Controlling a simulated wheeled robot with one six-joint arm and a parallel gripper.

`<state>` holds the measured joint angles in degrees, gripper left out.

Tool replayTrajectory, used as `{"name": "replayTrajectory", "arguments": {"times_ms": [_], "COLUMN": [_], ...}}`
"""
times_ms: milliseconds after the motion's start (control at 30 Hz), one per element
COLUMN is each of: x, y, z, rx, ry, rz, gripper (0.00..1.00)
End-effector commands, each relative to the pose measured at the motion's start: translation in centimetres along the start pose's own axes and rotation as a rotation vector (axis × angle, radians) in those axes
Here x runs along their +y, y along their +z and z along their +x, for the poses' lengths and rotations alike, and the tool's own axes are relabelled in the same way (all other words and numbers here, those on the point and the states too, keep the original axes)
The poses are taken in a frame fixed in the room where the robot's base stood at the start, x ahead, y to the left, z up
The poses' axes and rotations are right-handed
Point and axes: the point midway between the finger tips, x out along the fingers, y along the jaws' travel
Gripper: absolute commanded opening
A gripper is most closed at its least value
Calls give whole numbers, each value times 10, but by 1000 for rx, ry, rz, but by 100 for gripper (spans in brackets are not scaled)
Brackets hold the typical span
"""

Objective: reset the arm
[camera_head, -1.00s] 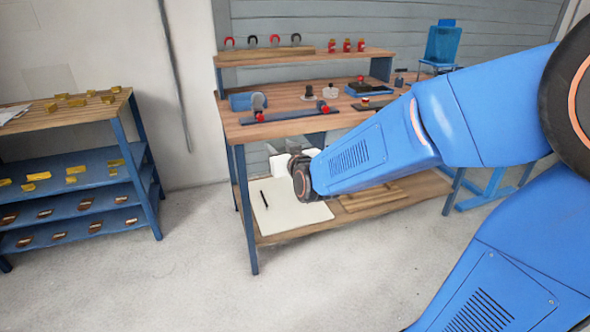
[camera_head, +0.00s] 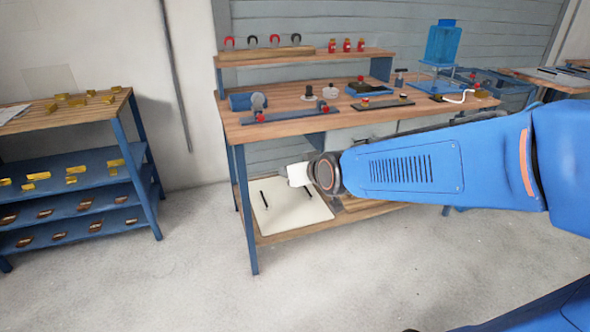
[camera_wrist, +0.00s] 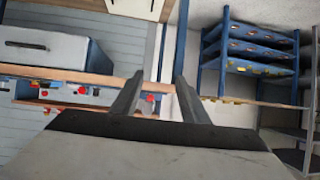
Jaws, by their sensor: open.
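My gripper (camera_head: 298,174) is in front of the workbench (camera_head: 240,136), below its top and above the lower shelf. In the wrist view, the two dark fingers of my gripper (camera_wrist: 158,88) stand apart with nothing between them. My blue arm reaches in from the right and hides part of the bench's lower right side.
Red jars (camera_head: 346,45) stand on the raised shelf. A blue rack (camera_head: 83,167) with yellow and brown parts stands left. The floor (camera_head: 190,270) between is clear.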

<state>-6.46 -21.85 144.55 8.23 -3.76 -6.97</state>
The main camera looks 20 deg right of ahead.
Motion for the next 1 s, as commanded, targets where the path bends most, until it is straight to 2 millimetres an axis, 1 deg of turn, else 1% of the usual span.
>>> {"name": "replayTrajectory", "arguments": {"times_ms": [400,467,567,667,767,1000], "x": [0,0,2,6,9,20], "y": [0,2,11,29,54,116], "z": [-1,-4,-16,-40,-70,-150], "rx": [-2,-11,-53,-131,-232,-473], "ry": [0,-1,-3,-3,1,34], "rz": [0,0,2,7,13,35], "gripper": [41,41,41,41,41,41]}}
